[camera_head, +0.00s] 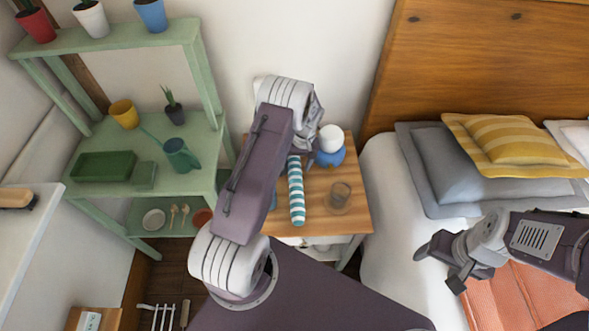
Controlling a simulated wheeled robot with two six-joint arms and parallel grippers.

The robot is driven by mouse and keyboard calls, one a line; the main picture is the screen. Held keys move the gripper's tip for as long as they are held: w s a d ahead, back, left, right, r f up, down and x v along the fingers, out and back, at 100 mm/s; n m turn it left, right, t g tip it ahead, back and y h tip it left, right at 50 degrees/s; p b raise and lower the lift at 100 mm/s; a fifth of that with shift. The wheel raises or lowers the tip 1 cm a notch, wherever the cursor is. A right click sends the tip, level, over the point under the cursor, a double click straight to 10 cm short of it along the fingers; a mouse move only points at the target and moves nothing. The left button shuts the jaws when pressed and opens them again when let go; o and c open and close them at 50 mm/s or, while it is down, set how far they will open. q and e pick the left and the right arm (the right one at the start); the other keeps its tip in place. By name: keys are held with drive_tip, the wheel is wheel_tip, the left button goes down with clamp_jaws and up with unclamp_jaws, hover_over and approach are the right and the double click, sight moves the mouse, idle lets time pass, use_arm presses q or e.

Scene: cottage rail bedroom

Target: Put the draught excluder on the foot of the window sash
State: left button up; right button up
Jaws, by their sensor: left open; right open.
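The draught excluder seems to be the teal-and-white striped roll (296,192) lying lengthwise on the wooden bedside table (323,215). My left gripper (302,150) is open above the far end of the roll. My own arm hides part of the fingers, and I cannot tell whether they touch the roll. My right gripper (437,268) is open and empty over the bed, well apart from the roll. I cannot make out a window sash in this view.
A lamp with a blue base (331,152) and a glass (340,194) stand close to the roll. A green shelf (150,160) with pots and a watering can (181,156) is at left. A white ledge (32,228) is at far left. The bed with pillows (440,165) is at right.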

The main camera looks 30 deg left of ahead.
use_arm(q)
drive_tip(key=shift+f, duration=0.55)
clamp_jaws()
drive_tip(key=shift+r, duration=0.1)
